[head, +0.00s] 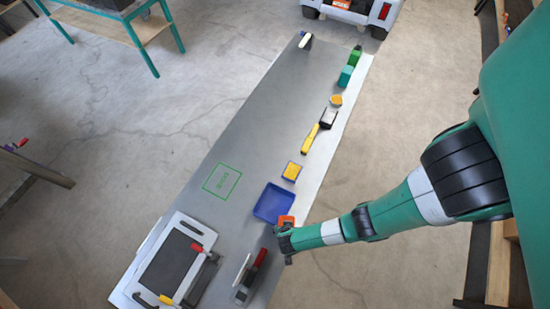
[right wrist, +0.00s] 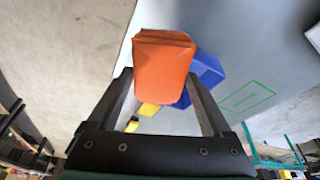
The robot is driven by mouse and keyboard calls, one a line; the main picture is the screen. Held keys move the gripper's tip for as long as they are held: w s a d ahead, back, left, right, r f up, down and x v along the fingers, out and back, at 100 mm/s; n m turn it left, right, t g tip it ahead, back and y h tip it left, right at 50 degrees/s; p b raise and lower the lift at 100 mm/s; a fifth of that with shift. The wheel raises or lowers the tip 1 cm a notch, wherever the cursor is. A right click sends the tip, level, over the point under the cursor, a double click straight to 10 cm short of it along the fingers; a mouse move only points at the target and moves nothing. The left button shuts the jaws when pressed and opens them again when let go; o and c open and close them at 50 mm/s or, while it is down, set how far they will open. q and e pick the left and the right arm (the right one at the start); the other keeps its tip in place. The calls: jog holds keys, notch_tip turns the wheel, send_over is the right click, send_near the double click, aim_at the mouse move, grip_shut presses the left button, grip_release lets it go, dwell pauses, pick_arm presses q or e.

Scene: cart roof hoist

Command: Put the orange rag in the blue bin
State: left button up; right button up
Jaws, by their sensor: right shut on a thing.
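The orange rag (head: 287,219) shows in the head view at the near right corner of the blue bin (head: 268,205). My right gripper (head: 285,229) is shut on the rag. In the right wrist view the orange rag (right wrist: 162,68) appears as a block between the two fingers, and the blue bin (right wrist: 207,70) shows partly behind it. The rag overlaps the bin's corner in the picture; its height above the table is hard to tell. My left gripper is not in view.
The long grey table (head: 240,150) carries yellow sponges (head: 291,171), a yellow-handled brush (head: 311,136), green blocks (head: 346,76), a red-handled tool (head: 249,276) and a white-framed panel (head: 170,262). A green marked square (head: 222,181) lies left of the bin, with bare table around it.

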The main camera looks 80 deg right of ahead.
jog(key=w+d+f+b, duration=0.4)
jog(key=d+f+b, duration=0.1)
jog(key=d+b, duration=0.2)
jog(key=shift+w+d+f, duration=0.15)
jog(key=shift+w, duration=0.2)
jog(key=d+f+b, duration=0.1)
jog(key=b, duration=0.1)
jog(key=w+f+b, duration=0.1)
jog(key=b, duration=0.1)
jog(key=d+f+b, duration=0.1)
jog(key=shift+w+d+f+b, duration=0.25)
jog(key=shift+w+d+b, duration=0.05)
jog(key=shift+w+b, duration=0.1)
jog(key=shift+c, duration=1.2)
jog(key=shift+w+d+f+b, duration=0.1)
jog(key=shift+w+d+b, duration=0.1)
jog(key=shift+d+b, duration=0.15)
jog(key=shift+f, duration=0.1)
jog(key=b+x, duration=0.3)
jog(key=b, duration=0.2)
jog(key=shift+a+f, duration=0.3)
jog(key=shift+f, duration=0.2)
jog(key=shift+r, duration=0.2)
jog(key=shift+c, duration=0.8)
jog(key=o, duration=1.4)
jog(key=p+v, duration=0.6)
jog(key=v, duration=0.6)
